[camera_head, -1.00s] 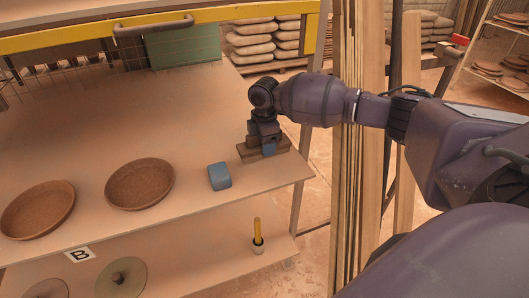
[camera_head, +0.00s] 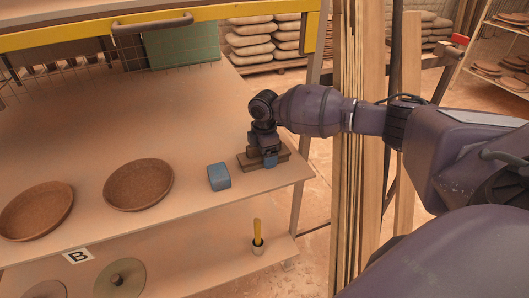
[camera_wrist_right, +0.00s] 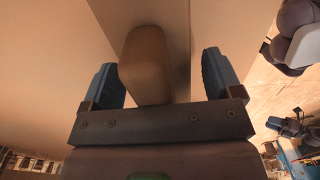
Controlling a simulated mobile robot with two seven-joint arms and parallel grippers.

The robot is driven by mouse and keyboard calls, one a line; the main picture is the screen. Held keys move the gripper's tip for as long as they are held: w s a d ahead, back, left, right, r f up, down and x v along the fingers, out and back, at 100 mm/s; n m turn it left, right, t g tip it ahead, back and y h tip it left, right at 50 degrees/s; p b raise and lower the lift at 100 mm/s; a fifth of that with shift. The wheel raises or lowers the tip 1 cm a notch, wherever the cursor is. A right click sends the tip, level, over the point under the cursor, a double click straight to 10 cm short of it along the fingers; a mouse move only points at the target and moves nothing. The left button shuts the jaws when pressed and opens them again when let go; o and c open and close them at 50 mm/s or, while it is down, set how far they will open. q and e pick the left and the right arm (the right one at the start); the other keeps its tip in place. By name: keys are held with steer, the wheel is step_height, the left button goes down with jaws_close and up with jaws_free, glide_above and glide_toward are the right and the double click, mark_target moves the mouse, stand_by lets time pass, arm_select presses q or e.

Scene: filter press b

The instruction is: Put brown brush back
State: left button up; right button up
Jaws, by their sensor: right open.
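The brown brush (camera_head: 282,157) sits on the shelf top near its right front corner, partly hidden under my right gripper (camera_head: 268,158). In the right wrist view it is a rounded brown block (camera_wrist_right: 147,58) between the two blue-grey fingers of my right gripper (camera_wrist_right: 166,80). The fingers are apart, with a visible gap on the right side; the left finger is close to the block, and I cannot tell if it touches.
A blue block (camera_head: 219,177) lies left of the brush. Two round brown trays (camera_head: 138,184) stand farther left. A yellow-handled tool (camera_head: 257,234) stands in a small cup on the lower shelf. Wooden planks (camera_head: 349,150) stand upright to the right. The shelf top behind is clear.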

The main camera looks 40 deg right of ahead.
step_height(320, 180, up, 6)
steer(key=shift+r+p, duration=0.2)
steer(key=shift+p, duration=0.25)
arm_select(q)
steer(key=shift+s+a, duration=0.15)
steer(key=shift+s, duration=0.35)
arm_select(e)
steer(key=shift+r, duration=0.7)
arm_select(q)
steer(key=shift+w+r, duration=0.3)
steer(key=shift+w, duration=0.05)
